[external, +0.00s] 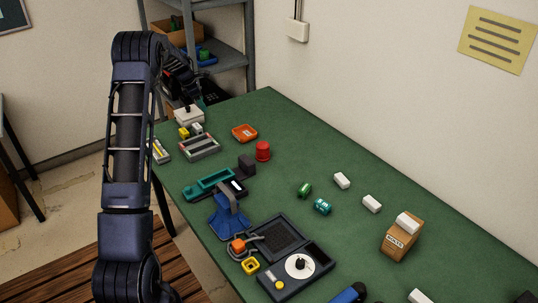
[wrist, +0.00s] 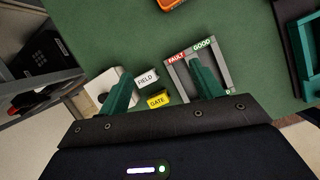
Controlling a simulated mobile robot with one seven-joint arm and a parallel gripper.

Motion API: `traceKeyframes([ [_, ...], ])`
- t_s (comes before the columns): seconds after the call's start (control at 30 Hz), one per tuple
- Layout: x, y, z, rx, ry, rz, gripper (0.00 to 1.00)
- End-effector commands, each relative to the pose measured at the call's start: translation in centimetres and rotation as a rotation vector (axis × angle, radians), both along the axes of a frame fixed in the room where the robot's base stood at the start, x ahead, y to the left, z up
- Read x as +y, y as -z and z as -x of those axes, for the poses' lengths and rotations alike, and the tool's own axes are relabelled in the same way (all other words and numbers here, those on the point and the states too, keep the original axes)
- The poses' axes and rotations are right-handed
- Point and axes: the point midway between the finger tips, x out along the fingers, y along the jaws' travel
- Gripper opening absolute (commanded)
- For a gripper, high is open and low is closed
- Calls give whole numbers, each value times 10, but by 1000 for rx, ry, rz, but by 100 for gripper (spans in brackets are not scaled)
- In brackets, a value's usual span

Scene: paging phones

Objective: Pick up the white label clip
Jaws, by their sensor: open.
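The white label clip (wrist: 146,78), a small block marked FIELD, lies on the green table beside a yellow clip (wrist: 158,99) marked DATE. In the external view the white clip (external: 197,128) sits at the table's far left end, just right of the yellow clip (external: 184,132). My gripper (wrist: 160,70) is open, with its teal fingers apart and nothing held. In the wrist view both clips show between the fingers, the white one closer to the left finger. My gripper's height above them is hard to judge.
A grey sorting tray (wrist: 227,68) marked FAULT and GOOD lies close right of the clips, partly behind the right finger. A white box with a black knob (external: 188,114) stands on their other side. An orange dish (external: 245,132) is nearby. Grey shelving (external: 216,60) stands behind.

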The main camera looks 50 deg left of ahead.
Motion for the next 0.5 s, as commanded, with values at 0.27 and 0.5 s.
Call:
traceKeyframes([
  [0.27,74,68,41,-8,-236,83,65],
  [0.5,86,85,47,-12,-281,100,65],
])
